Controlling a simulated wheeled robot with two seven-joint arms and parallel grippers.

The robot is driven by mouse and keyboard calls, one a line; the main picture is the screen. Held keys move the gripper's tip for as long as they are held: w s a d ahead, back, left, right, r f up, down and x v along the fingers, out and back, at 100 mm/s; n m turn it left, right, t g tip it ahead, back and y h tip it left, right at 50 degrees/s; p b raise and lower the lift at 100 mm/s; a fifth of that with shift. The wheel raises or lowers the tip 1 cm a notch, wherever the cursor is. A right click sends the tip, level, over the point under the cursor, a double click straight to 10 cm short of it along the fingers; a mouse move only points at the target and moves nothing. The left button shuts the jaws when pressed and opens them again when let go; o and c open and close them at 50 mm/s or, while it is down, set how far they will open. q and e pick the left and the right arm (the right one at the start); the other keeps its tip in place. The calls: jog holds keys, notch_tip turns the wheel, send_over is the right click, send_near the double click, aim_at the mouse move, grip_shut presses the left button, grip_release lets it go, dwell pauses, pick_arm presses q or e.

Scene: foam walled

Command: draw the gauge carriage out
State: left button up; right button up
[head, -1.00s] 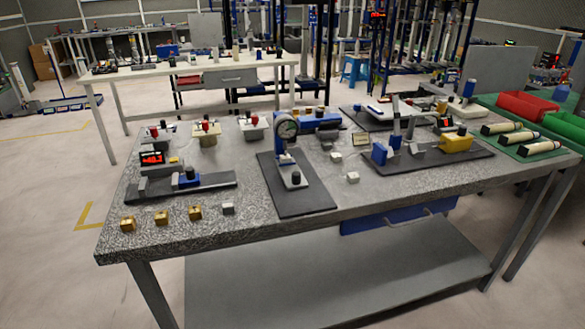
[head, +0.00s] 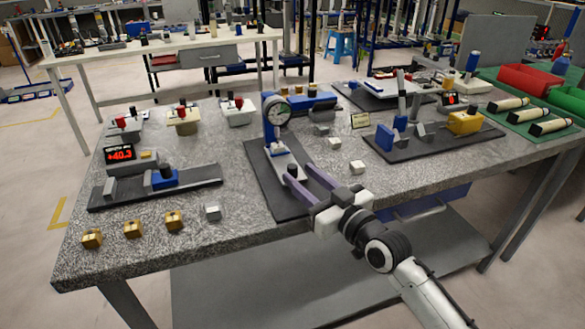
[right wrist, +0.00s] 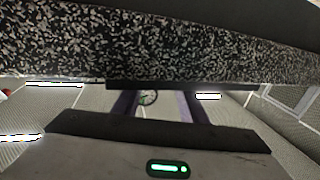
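The dial gauge (head: 277,111) stands upright on a blue column at the middle of the bench. Below it a white carriage (head: 283,159) with a black knob (head: 292,170) lies on a dark mat. My right gripper (head: 298,172) reaches in from the front right, its two purple fingers apart and their tips near the knob. I cannot tell whether they touch it. My left gripper is not in view.
On the left of the bench stand a digital readout (head: 122,154), a blue slide (head: 164,179) on a dark rail, and several brass blocks (head: 133,229). White blocks (head: 357,167) lie right of the mat. A yellow block fixture (head: 464,122) stands further right.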

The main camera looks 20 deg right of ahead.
aim_at(296, 172)
jog(key=shift+x, duration=2.1)
grip_shut()
